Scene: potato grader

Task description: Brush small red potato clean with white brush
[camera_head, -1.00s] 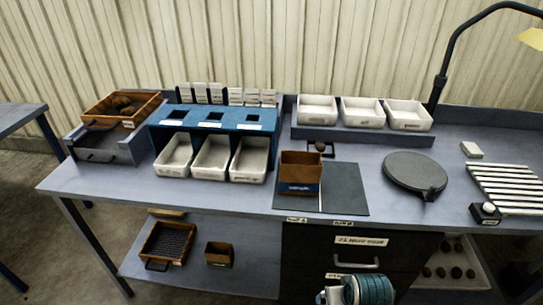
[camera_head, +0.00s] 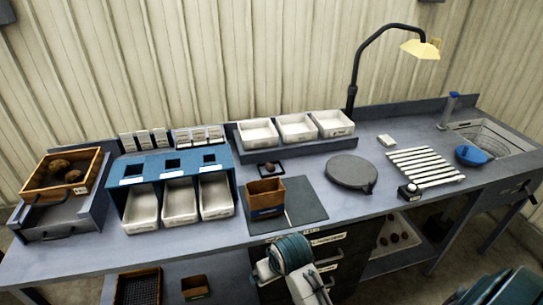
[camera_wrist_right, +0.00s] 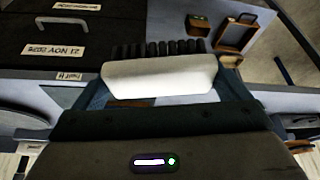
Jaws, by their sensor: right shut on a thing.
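A white brush (camera_wrist_right: 160,77) with dark bristles shows in the right wrist view. My right gripper (camera_wrist_right: 158,100) is shut on it, in the open beyond the bench's front edge. In the head view, two brown potatoes (camera_head: 68,169) lie in a wooden crate at the far left. A small dark potato (camera_head: 268,168) sits on a small black tray at the back of the dark mat. I cannot tell from its colour whether it is the red one. One of my arms shows at the bottom middle of the head view; no fingertips show there. My left gripper is not identifiable.
A wooden box (camera_head: 266,192) stands on the dark mat (camera_head: 305,203). White bins stand in a blue rack (camera_head: 222,155) and on a back shelf. A round grey plate (camera_head: 351,172), a white slatted rack (camera_head: 420,167) and a sink (camera_head: 490,137) lie to the right. Drawers are below.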

